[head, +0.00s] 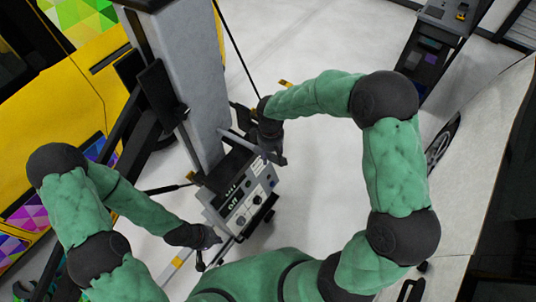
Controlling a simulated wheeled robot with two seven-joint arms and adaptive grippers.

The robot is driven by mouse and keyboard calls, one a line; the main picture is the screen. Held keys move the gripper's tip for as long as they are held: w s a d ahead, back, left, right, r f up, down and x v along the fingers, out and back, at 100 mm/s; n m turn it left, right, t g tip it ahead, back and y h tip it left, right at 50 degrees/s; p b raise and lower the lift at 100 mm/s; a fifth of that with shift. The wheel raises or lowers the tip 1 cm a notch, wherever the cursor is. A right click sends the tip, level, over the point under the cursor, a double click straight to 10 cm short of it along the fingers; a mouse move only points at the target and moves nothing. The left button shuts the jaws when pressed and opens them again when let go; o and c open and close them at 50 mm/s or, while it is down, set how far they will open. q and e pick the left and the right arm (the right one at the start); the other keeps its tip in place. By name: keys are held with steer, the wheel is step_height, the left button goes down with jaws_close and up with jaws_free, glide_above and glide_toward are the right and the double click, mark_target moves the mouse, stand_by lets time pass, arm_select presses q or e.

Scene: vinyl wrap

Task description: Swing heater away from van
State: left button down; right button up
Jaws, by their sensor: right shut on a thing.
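The heater (190,90) is a grey upright column on a stand, with a grey control box (243,205) with dials and a display low on it. The yellow van (90,75) is at the left, close to the column's left side. My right gripper (272,150) is at the right side of the column, above the control box, shut on a part of the heater; the exact grip is partly hidden by the hand. My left gripper (205,248) is low, at the lower left of the control box. Its fingers are too small and dark to tell whether they are open.
A dark tool cart (432,50) stands at the upper right. A white car (480,170) with a dark wheel is at the right. Colored vinyl pieces (32,212) show on the van's side. The pale floor (320,190) between heater and car is clear.

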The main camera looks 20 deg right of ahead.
arm_select(q)
steer(key=shift+w+d, duration=0.1)
arm_select(e)
steer(key=shift+w+d, duration=0.35)
steer(key=shift+d, duration=0.3)
arm_select(q)
steer(key=shift+r, duration=0.1)
arm_select(e)
steer(key=shift+o, duration=0.2)
steer(key=shift+w+d+r, duration=0.15)
steer(key=shift+d, duration=0.2)
steer(key=shift+o, duration=0.3)
steer(key=shift+w+d, duration=0.5)
steer(key=shift+d, duration=0.05)
steer(key=shift+w+d, duration=0.1)
steer(key=shift+d, duration=0.15)
stand_by(0.5)
steer(key=shift+w+d, duration=0.2)
stand_by(0.5)
steer(key=o, duration=1)
steer(key=shift+s, duration=0.1)
steer(key=shift+c, duration=0.2)
arm_select(q)
step_height(320, 180, up, 6)
steer(key=p, duration=0.6)
steer(key=shift+r, duration=0.15)
arm_select(e)
step_height(320, 180, up, 10)
